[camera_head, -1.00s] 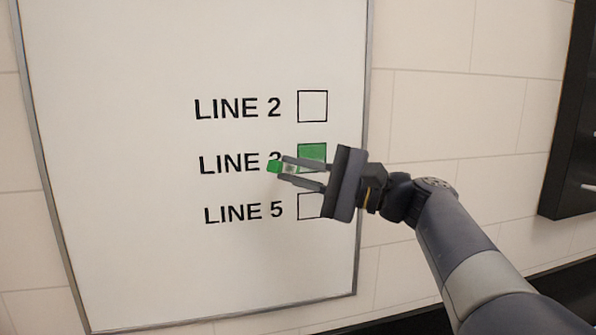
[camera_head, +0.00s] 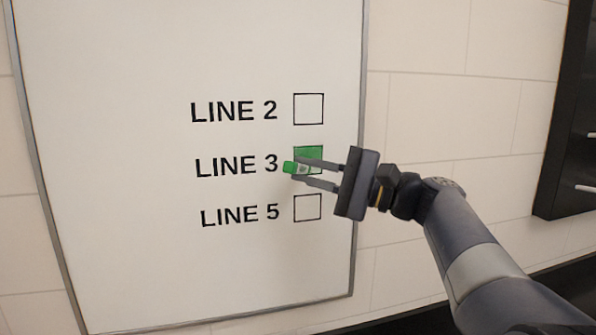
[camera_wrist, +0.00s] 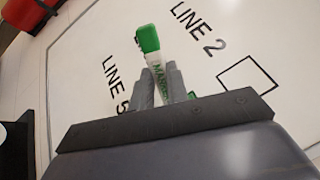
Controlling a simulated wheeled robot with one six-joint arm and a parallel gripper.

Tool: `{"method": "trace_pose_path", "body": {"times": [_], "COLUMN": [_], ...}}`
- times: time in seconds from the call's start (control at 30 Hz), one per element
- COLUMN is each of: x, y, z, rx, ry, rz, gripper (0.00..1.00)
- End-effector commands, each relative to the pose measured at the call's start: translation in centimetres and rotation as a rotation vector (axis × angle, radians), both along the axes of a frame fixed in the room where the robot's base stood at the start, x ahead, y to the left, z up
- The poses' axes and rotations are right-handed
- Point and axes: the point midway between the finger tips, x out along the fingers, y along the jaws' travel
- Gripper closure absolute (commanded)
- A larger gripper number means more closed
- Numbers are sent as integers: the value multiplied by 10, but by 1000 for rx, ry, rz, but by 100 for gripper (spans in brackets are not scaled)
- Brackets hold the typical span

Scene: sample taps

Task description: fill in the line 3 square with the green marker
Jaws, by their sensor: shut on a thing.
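My gripper (camera_head: 303,170) is shut on the green marker (camera_head: 290,168), in front of the whiteboard (camera_head: 120,220). The marker, white with a green end, also shows between the fingers in the wrist view (camera_wrist: 148,40). The line 3 square (camera_head: 312,152) shows green fill in its upper part. My gripper and the marker hide its lower part in the head view, so I cannot tell how far the fill reaches. I cannot tell whether the marker touches the board.
The line 2 square (camera_head: 308,109) above and the line 5 square (camera_head: 308,207) below are empty outlines. A black cabinet (camera_head: 570,130) is on the right wall. A red object (camera_wrist: 25,14) shows at the upper left of the wrist view.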

Motion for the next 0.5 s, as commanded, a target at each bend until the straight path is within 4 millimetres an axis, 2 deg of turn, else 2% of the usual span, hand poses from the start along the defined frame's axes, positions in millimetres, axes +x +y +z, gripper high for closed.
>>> {"method": "trace_pose_path", "body": {"times": [0.27,0.5], "x": [2,7], "y": [-11,-31], "z": [1,1], "rx": [0,1], "ry": [-1,0], "rz": [-1,-1], "gripper": [100,100]}}
